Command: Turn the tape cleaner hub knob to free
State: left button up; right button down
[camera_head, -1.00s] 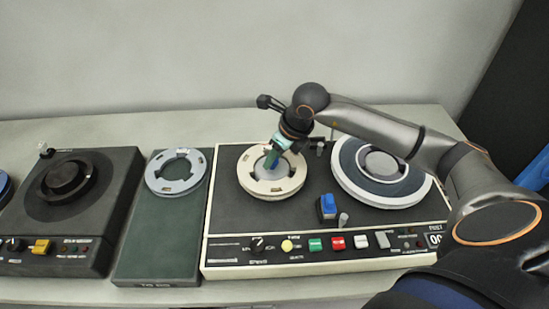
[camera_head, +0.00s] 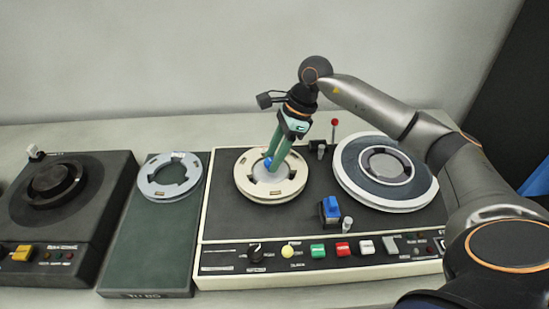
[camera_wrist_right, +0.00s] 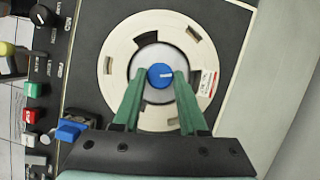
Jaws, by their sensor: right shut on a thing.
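The tape cleaner (camera_head: 225,215) is a dark-topped, cream-edged machine on the bench. A cream reel ring (camera_head: 246,182) lies on its left hub, and the ring also shows in the right wrist view (camera_wrist_right: 118,62). At the ring's centre is the blue hub knob (camera_wrist_right: 160,75) with a white pointer line; only a bit of it (camera_head: 267,162) shows in the head view. My right gripper (camera_head: 272,162) reaches down into the ring with its green fingers shut on the knob, one on each side. I cannot read any label by the knob. My left gripper is not in view.
A reel with a white rim (camera_head: 385,203) sits on the machine's right hub. A blue block part (camera_head: 331,206) and a front row of coloured buttons (camera_head: 342,249) are close by. A grey ring (camera_head: 172,193) lies on a dark panel left of the machine. Another dark machine (camera_head: 90,225) is further left.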

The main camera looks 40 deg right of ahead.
jog(key=shift+w+n+g, duration=0.1)
jog(key=shift+n+g, duration=0.3)
jog(key=shift+n, duration=0.7)
jog(key=shift+c, duration=2.2)
grip_release()
jog(key=w+v, duration=0.1)
jog(key=v, duration=1.1)
jog(key=shift+s+d+r+b, duration=0.25)
jog(key=shift+s+b, duration=0.1)
jog(key=shift+s, duration=0.1)
jog(key=shift+f, duration=0.1)
